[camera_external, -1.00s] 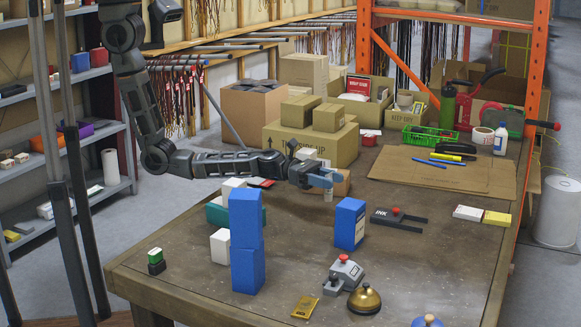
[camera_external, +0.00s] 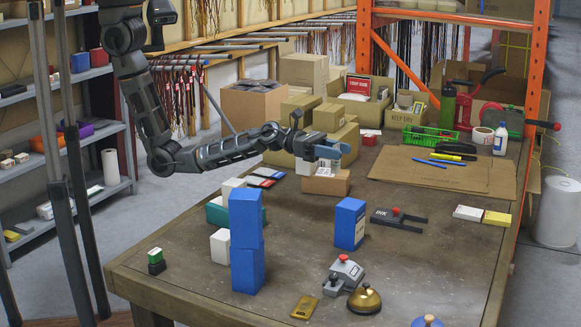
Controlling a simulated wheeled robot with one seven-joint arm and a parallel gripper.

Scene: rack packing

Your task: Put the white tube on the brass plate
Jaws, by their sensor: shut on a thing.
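My gripper (camera_external: 330,152), with blue fingers, is raised over a small open cardboard box (camera_external: 326,184) at the back middle of the table. It is shut on a small pale piece, apparently the white tube (camera_external: 324,171), which hangs below the fingers in front of or over the box. The tube is tiny here and partly hidden by the fingers. The brass plate (camera_external: 305,307) lies flat and bare near the table's front edge, well apart from my gripper.
Two stacked blue boxes (camera_external: 247,240) stand tall at the left front. Another blue box (camera_external: 349,224) stands in the middle. A grey device with a red knob (camera_external: 343,276) and a brass bell (camera_external: 365,298) stand right of the plate. Bare tabletop lies between the blue boxes.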

